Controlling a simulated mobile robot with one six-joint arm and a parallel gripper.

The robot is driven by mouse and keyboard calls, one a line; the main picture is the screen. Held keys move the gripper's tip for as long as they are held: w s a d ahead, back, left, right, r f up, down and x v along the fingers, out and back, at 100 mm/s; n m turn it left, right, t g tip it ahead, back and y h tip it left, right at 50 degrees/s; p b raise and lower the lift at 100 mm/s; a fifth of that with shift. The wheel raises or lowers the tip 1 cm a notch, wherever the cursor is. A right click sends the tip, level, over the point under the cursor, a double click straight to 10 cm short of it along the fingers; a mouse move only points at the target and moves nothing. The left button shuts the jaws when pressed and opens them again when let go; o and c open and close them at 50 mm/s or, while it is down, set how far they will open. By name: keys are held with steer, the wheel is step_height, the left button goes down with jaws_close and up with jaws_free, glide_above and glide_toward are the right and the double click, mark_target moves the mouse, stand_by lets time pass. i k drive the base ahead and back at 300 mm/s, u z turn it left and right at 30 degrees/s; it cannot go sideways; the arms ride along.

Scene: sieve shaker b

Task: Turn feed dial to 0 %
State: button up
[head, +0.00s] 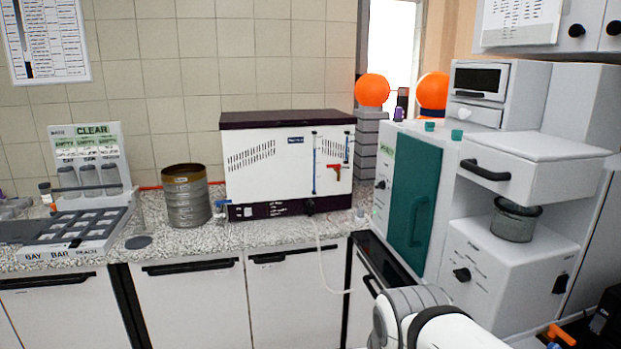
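No dial's label is readable, so I cannot tell which one is the feed dial. A black knob (462,274) sits on the front of the lower white unit (490,285) at the right, with small markings beside it. Another black knob (381,185) is on the left front of the cabinet with the green door (413,195). A dark knob (310,206) is low on the white and maroon box (262,165) on the counter. The pointer settings are too small to read. My white arm shows at the bottom, in front of these units; my gripper is not in view.
A stack of metal sieves (187,200) and a slotted grey rack (75,235) stand on the speckled counter (165,243). A white drawer (530,170) juts out above a grey pot (515,222). A thin tube (322,262) hangs over the counter's front.

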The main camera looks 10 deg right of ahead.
mark_target(382, 185)
steer(key=u, duration=0.35)
steer(key=i, duration=1.75)
steer(key=z, duration=0.3)
